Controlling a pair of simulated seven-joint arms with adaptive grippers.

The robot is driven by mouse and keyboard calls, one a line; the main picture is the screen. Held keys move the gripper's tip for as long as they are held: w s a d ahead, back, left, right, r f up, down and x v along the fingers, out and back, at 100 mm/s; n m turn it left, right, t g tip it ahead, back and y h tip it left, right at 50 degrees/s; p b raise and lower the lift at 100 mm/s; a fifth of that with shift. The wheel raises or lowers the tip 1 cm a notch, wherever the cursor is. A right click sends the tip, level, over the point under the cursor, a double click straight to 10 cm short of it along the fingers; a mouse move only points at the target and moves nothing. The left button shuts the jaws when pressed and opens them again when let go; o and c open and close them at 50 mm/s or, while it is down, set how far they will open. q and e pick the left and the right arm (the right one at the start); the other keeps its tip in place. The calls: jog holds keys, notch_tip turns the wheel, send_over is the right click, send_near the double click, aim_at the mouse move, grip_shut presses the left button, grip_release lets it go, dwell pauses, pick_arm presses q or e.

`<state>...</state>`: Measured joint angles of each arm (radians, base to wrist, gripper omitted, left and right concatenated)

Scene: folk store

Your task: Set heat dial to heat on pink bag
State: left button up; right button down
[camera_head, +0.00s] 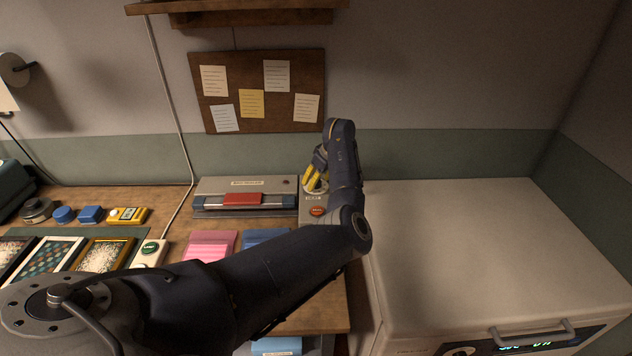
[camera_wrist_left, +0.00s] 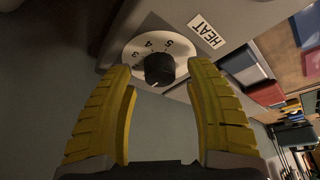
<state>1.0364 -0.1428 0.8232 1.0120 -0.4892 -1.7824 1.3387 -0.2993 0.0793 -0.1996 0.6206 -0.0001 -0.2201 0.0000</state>
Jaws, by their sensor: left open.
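The heat dial is a black knob (camera_wrist_left: 160,69) on a white numbered disc (camera_wrist_left: 131,50) beside a HEAT label (camera_wrist_left: 207,31). The numbers 3, 4 and 5 show; the pointer setting is unclear. My left gripper (camera_head: 315,181) reaches the dial area at the sealer's right end. In the left wrist view its yellow fingers (camera_wrist_left: 159,75) are open, with the knob between their tips; I cannot tell if they touch it. The pink bag (camera_head: 210,245) lies flat on the bench in front of the sealer, partly hidden by my arm. My right gripper is not in view.
A red button (camera_head: 317,211) sits below the dial. A blue bag (camera_head: 264,236) lies right of the pink one. A large pale chest (camera_head: 480,240) stands to the right, its top clear.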

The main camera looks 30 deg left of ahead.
pick_arm(q)
jog(key=shift+a+f, duration=0.2)
jog(key=shift+f, duration=0.3)
jog(key=shift+c, duration=0.5)
grip_shut()
